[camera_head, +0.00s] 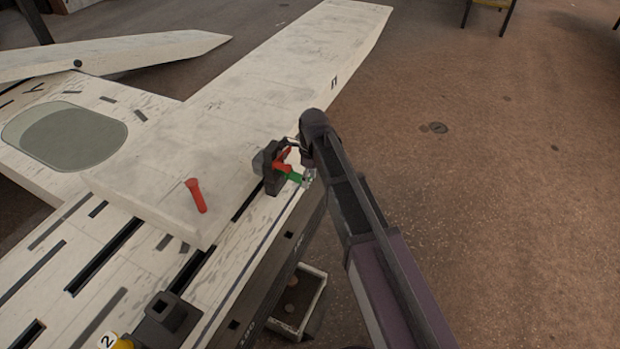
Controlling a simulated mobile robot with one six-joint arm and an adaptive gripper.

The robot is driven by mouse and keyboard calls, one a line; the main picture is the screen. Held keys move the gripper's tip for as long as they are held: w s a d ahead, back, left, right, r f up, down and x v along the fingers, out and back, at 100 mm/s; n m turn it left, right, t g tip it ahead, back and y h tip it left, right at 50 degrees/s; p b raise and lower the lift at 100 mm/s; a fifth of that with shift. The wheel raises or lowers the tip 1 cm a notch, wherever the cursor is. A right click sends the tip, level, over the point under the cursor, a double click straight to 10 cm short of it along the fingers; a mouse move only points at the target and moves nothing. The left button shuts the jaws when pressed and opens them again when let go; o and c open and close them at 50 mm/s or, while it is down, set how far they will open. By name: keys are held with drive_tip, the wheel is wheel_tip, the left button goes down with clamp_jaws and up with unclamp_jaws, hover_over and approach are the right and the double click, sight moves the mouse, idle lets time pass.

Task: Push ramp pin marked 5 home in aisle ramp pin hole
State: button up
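My gripper (296,152) is at the right edge of the pale bench, at the end of my dark arm. It is small and partly hidden by the arm's end. It is beside a dark block (272,184) on the bench edge. A red piece (282,164) and a green piece (294,177) show at this block, close to the gripper. I cannot tell whether the gripper touches or holds either. No mark 5 is readable, and no pin hole can be made out there.
A second dark block (166,322) sits at the bench's lower edge, beside a yellow piece (122,344) with a tag marked 2 (107,341). Dark slots cut the pale bench (136,272). An open tray (313,293) is below its right edge. Brown floor lies clear to the right.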

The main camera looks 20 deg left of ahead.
drive_tip(key=shift+o, duration=0.9)
drive_tip(key=shift+a, duration=0.1)
drive_tip(key=shift+r, duration=0.1)
drive_tip(key=c, duration=0.5)
drive_tip(key=shift+r+p, duration=0.3)
drive_tip(key=shift+p, duration=0.1)
drive_tip(key=c, duration=0.4)
wheel_tip(320, 180, up, 3)
drive_tip(key=p, duration=0.3)
clamp_jaws()
drive_tip(key=shift+r+p, duration=0.65)
drive_tip(key=shift+d+f, duration=0.1)
drive_tip(key=shift+d, duration=0.1)
